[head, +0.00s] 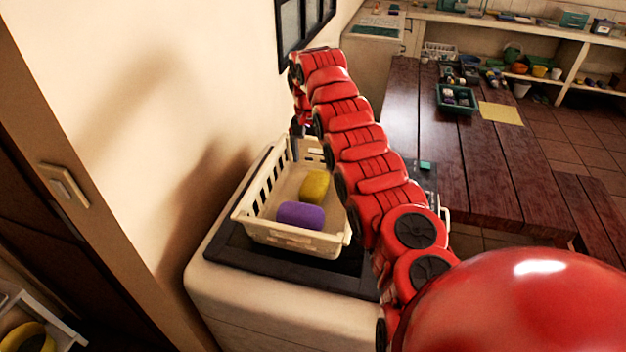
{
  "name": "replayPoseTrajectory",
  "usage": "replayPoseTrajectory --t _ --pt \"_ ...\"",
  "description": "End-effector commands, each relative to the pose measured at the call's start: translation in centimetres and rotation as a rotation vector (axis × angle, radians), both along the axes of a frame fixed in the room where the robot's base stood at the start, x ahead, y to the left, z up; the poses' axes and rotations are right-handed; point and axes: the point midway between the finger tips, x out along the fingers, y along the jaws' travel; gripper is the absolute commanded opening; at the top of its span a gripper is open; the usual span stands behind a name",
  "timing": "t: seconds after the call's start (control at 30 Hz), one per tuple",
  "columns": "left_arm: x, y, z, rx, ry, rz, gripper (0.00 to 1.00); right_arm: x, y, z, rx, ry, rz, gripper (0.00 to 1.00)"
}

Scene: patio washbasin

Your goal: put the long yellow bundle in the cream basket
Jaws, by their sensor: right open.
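The cream basket (246,211) stands on a dark mat on a white cabinet by the wall. A yellow bundle (316,183) lies inside it, beside a purple bundle (300,214). My right arm reaches over the right part of the basket and hides some of it. My right gripper (297,142) hangs pointing down at the basket's far end, above the rim; it is open, and nothing shows in it. It is apart from the yellow bundle. My left gripper is out of view.
A white crate (60,326) with a yellow rounded thing (27,338) is at the lower left. A long dark wooden table (440,120) stands to the right, bearing a green tray (457,99) and a yellow sheet (500,113). The wall is close on the basket's left.

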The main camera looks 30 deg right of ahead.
Motion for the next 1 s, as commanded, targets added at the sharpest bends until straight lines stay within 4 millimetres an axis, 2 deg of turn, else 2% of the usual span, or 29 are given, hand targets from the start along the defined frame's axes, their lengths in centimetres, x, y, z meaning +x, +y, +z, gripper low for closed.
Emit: replayPoseTrajectory --t 0.23,0.8,0.87,1.0 --pt "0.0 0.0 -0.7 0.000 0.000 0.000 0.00 0.0 0.2 1.8 0.001 0.001 0.002 1.00" --pt "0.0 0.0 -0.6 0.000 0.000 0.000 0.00 0.0 0.1 2.0 0.001 0.000 0.000 1.00" --pt "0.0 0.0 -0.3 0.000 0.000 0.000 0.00 0.0 0.1 2.3 0.001 0.000 0.000 1.00" --pt "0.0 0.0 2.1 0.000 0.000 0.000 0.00 0.0 0.1 4.7 0.001 0.000 0.000 1.00"
